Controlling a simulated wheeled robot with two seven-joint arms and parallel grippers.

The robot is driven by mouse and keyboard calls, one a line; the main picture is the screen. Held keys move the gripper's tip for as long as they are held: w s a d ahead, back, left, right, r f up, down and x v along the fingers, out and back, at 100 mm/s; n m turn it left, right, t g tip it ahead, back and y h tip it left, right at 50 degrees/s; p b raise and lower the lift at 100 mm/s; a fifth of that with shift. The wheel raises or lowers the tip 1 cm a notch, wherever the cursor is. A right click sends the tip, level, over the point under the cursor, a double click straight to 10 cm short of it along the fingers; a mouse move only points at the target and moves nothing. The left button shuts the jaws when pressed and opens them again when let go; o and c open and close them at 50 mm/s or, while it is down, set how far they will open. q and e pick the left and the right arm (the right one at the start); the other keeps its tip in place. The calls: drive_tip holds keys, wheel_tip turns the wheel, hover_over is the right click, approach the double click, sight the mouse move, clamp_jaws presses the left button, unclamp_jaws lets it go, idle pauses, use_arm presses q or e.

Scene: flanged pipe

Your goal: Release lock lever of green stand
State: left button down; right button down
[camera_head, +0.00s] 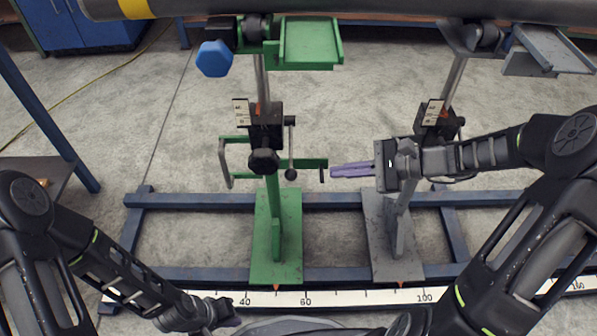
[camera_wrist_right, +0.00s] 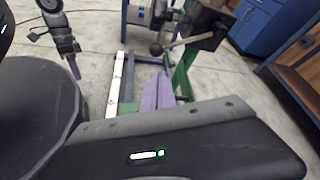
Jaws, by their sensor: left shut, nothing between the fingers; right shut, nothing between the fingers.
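The green stand (camera_head: 276,235) stands upright left of centre in the head view. Its lock lever (camera_head: 291,150) is a dark rod hanging down from the black clamp block, with a ball at its lower end. In the right wrist view the lever (camera_wrist_right: 180,43) shows its ball beyond my fingertips. My right gripper (camera_head: 333,171) has purple fingers, shut and empty. It points left at the green stand, to the right of the lever and apart from it. My left gripper (camera_head: 232,312) is low at the bottom of the head view, away from the stand; its fingers are hard to see there.
A grey stand (camera_head: 397,235) is to the right, behind my right gripper. A dark pipe (camera_head: 380,8) with a yellow band lies across the top. A blue frame (camera_head: 190,200) and a white ruler strip (camera_head: 340,298) run along the floor. A black knob (camera_head: 263,161) sits left of the lever.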

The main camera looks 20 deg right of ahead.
drive_tip(key=shift+a+f, duration=0.1)
drive_tip(key=b+x, duration=0.3)
drive_tip(key=x, duration=0.7)
idle(0.5)
wheel_tip(320, 180, up, 14)
drive_tip(key=s+m+g+p, duration=0.1)
drive_tip(key=m+g+p, duration=0.3)
drive_tip(key=p, duration=1.9)
drive_tip(key=shift+s+a+m+y, duration=0.2)
drive_tip(key=shift+s+m+y, duration=0.05)
drive_tip(key=shift+m+y, duration=0.15)
